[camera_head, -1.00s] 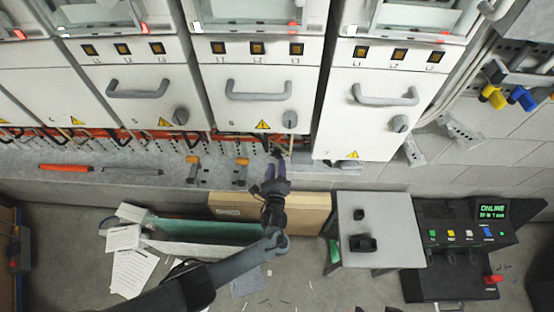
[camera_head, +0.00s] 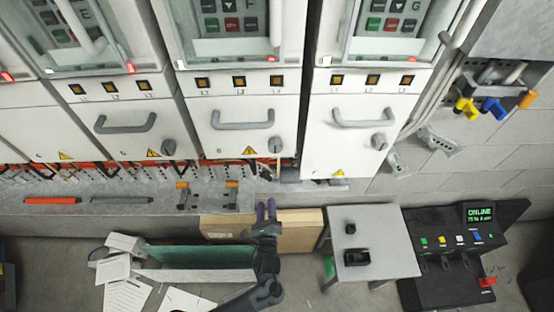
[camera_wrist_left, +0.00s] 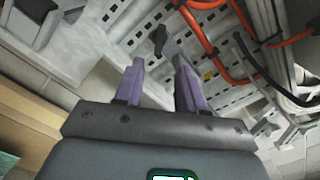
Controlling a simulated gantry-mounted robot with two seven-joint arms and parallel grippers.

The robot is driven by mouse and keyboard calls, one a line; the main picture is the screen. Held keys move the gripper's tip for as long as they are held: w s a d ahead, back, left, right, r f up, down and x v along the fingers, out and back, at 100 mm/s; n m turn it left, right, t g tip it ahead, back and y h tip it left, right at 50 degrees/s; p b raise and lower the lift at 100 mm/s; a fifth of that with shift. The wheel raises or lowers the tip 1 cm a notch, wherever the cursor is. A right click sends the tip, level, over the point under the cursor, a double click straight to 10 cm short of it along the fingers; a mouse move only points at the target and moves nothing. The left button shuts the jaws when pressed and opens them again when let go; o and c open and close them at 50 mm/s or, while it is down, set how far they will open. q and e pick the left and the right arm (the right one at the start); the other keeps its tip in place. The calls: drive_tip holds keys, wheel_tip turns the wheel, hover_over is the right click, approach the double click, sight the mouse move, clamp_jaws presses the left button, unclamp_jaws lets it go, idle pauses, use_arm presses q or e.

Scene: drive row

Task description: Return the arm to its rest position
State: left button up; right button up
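My left arm comes in from the bottom of the head view, with its dark left gripper (camera_head: 266,210) in front of the shelf below the cabinets. Its two purple fingers point up the picture, away from me. My right arm and gripper are not in view.
Cabinets with grey handles (camera_head: 243,120) line the back. A cardboard box (camera_head: 300,235) lies close to my left gripper. A small grey table (camera_head: 390,240) and a black console (camera_head: 450,262) stand to the right.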

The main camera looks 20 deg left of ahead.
use_arm(q)
drive_tip(key=s+a+f+n+g, duration=0.2)
drive_tip(key=s+f, duration=0.1)
drive_tip(key=s, duration=0.3)
drive_tip(key=s+a+f+n+g+h, duration=0.1)
drive_tip(key=s+a+f+n+g, duration=0.1)
drive_tip(key=s+f+n+g, duration=0.3)
drive_tip(key=s+a+f, duration=0.2)
drive_tip(key=s, duration=0.5)
drive_tip(key=s+r+n+g+h, duration=0.25)
drive_tip(key=s+r+n, duration=0.25)
drive_tip(key=r+n, duration=0.4)
drive_tip(key=s+r+n+g+h, duration=0.2)
drive_tip(key=s+r+n+g, duration=0.3)
drive_tip(key=r, duration=0.7)
wheel_tip(320, 180, up, 15)
drive_tip(key=n+p, duration=0.1)
drive_tip(key=p, duration=1.4)
drive_tip(key=shift+n+t+p, duration=0.3)
drive_tip(key=shift+t, duration=0.15)
drive_tip(key=shift+w, duration=0.1)
